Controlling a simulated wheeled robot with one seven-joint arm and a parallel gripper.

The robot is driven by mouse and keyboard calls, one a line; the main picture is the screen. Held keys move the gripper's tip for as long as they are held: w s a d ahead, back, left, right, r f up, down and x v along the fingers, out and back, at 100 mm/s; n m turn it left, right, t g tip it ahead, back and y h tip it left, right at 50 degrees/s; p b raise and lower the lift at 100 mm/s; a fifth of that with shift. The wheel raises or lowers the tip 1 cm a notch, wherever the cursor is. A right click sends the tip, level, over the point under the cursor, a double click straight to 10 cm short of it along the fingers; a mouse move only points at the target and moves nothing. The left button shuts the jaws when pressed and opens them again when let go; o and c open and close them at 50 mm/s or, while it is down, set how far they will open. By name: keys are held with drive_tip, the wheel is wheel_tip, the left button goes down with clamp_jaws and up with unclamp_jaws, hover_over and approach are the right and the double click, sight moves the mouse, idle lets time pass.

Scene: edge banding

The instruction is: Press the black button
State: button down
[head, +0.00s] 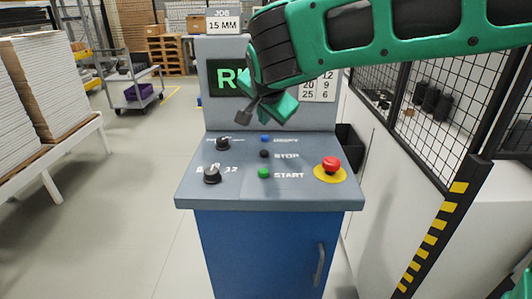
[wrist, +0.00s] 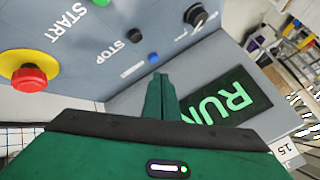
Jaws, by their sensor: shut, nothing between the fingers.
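The black button (head: 264,154) sits beside the word STOP on the sloped top of the grey control panel, between a blue button (head: 265,139) above it and a green START button (head: 264,173) below it. In the wrist view the black button (wrist: 134,35) is uncovered, up and left of the fingertips. My gripper (head: 281,109) hangs in front of the panel's upright back, above the buttons. In the wrist view its green fingers (wrist: 160,77) are together and empty, with the tips appearing just below the blue button (wrist: 154,58). No contact with the black button shows.
A red mushroom button (head: 331,165) on a yellow disc stands at the right. Two black knobs (head: 222,143) (head: 212,174) are at the left. The lit RUN screen (head: 226,78) is partly behind my arm. A mesh fence (head: 430,110) stands to the right.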

sight(264, 154)
drive_tip(key=shift+f, duration=3.3)
drive_tip(key=shift+s+f, duration=0.1)
drive_tip(key=shift+f, duration=0.75)
drive_tip(key=shift+r, duration=0.15)
idle(0.4)
drive_tip(key=shift+r, duration=0.75)
wheel_tip(264, 154, up, 5)
idle(0.5)
drive_tip(key=shift+d, duration=0.1)
idle(0.4)
